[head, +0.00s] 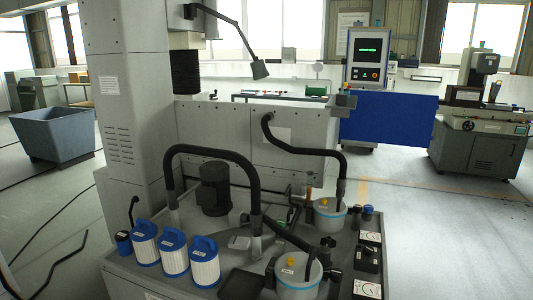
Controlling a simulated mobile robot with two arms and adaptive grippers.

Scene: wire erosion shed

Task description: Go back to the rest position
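Neither of my grippers shows in the head view. In front of me stands a grey wire erosion machine with a tall column (120,90) and a low deck (205,262). Three white filter cartridges with blue handles (174,254) stand upright in a row at the deck's front left. Two round canisters with yellow knobs, one in front (299,276) and one behind (329,218), stand on the right part of the deck. Black hoses (252,190) arch over the deck.
A grey bin (58,138) stands on the floor at left. Dark cable-like lines (57,262) lie near the left edge. A control screen (368,50) and blue panel (385,118) are behind, with another machine (475,140) at right. Floor at right (455,235) is clear.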

